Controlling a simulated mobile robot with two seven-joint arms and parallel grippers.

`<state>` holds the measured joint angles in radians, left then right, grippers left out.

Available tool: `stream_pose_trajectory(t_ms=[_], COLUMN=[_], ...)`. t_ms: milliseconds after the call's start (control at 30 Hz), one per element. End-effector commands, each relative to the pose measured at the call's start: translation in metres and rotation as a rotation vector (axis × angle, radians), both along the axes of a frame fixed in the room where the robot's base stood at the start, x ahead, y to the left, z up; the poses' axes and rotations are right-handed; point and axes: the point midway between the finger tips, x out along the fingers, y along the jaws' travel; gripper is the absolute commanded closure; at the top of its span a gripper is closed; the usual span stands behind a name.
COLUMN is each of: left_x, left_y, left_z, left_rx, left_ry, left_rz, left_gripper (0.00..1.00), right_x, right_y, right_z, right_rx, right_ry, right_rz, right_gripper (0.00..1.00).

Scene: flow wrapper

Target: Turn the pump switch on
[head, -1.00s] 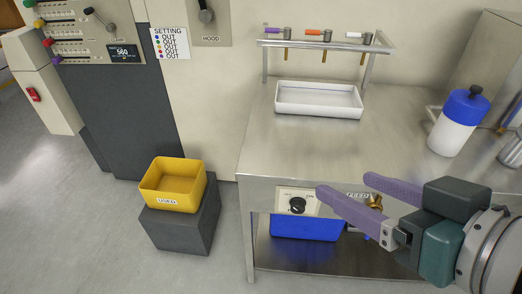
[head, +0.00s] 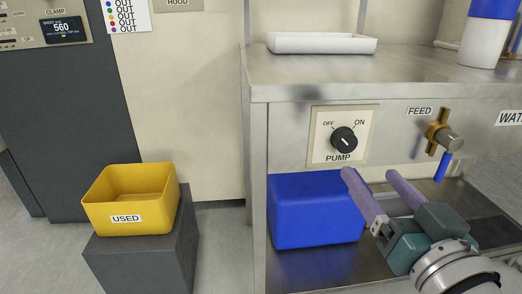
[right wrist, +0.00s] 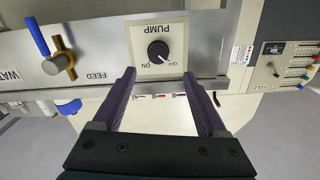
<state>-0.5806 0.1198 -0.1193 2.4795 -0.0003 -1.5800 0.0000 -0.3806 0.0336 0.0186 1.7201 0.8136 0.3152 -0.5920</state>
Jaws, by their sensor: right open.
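The pump switch is a round black knob (head: 343,139) on a cream plate (head: 323,150) on the bench front. OFF is printed at its upper left and ON at its upper right. The knob also shows in the right wrist view (right wrist: 158,52), upside down, where its white mark seems to point towards OFF. My right gripper (head: 368,174) is open and empty, with purple fingers, below and slightly right of the knob in the head view. In the right wrist view its fingertips (right wrist: 159,75) lie either side of the plate's picture, apparently short of it. My left gripper is not in view.
A brass feed valve (head: 438,133) with a blue handle sticks out right of the switch. A blue bin (head: 314,210) sits on the shelf below. A yellow USED bin (head: 130,198) stands on a grey block at left. A white tray (head: 322,44) is on the bench top.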

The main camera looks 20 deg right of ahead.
Motion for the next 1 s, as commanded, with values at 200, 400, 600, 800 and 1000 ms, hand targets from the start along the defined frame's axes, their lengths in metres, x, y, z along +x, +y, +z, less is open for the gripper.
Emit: stream_pose_trajectory(t_ms=[200,400,600,800,1000], left_x=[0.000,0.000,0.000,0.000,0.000], left_y=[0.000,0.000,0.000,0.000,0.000], left_z=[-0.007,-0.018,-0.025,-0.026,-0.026], left_rx=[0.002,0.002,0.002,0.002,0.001], left_ry=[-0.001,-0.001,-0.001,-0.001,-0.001], left_rz=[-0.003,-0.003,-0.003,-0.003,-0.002], left_gripper=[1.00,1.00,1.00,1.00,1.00], right_x=[0.024,0.062,0.088,0.096,0.096], right_y=[-0.007,-0.016,-0.022,-0.024,-0.024], right_z=[-0.001,-0.002,-0.002,-0.001,0.000], right_rx=[0.000,0.001,0.000,0.001,0.001], right_ry=[-0.007,-0.005,-0.003,-0.001,-0.001], right_rz=[-0.006,-0.007,-0.006,-0.004,-0.004], right_gripper=[0.25,0.25,0.25,0.25,0.25])
